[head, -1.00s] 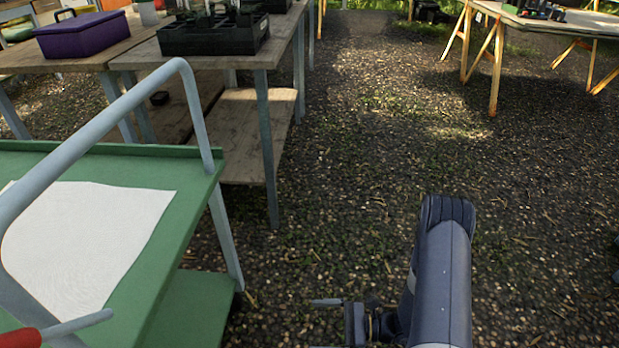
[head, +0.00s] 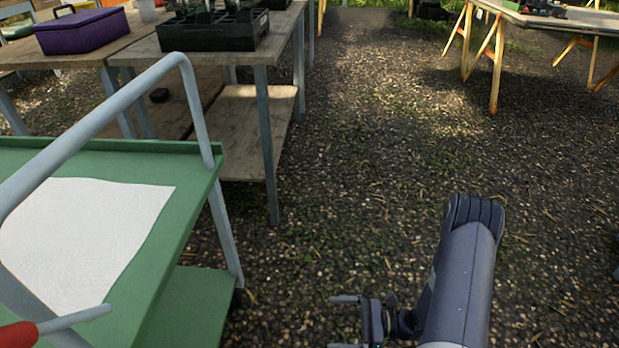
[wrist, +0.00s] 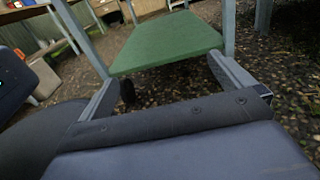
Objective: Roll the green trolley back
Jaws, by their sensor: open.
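The green trolley (head: 155,250) stands at the lower left in the head view, with a white sheet (head: 85,230) on its top shelf. My gripper (head: 345,323) is open and empty, to the right of the trolley and apart from the handle. In the wrist view its fingers (wrist: 168,82) point toward the lower shelf. The trolley's near left part is cut off.
A red grip with a grey rod (head: 18,336) shows at the lower left corner. A wooden bench (head: 240,150) with a black crate (head: 213,32) stands behind the trolley, beside a purple box (head: 82,32). A trestle table (head: 590,20) is at far right. The gravel between is clear.

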